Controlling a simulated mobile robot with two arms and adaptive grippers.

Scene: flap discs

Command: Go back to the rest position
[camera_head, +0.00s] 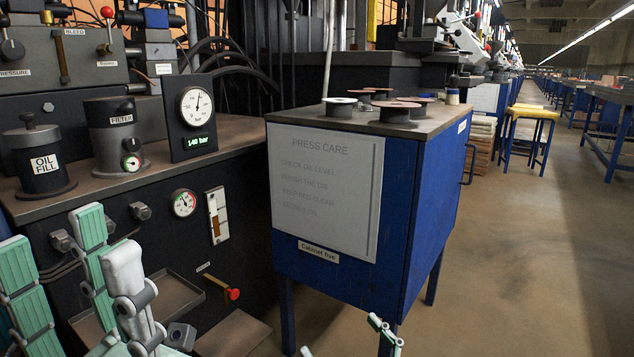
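My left gripper (75,265) is at the lower left, in front of the dark press bench. Its fingers, pale green and white, stand apart with nothing between them. My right gripper (345,342) shows only by its tips at the bottom edge, below the blue cabinet. The tips are well apart and I see nothing held; the rest is out of frame. Several flap discs lie on the cabinet top, among them a grey-green one (340,106) and a reddish-brown one (395,107). Both grippers are clear of the discs.
The blue cabinet (430,200) stands on legs in front, with a "PRESS CARE" sheet (325,185). The press bench (225,148) at left carries an oil-fill pot (40,165), a filter (117,135) and a gauge. A red-knobbed lever (232,293) sticks out low.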

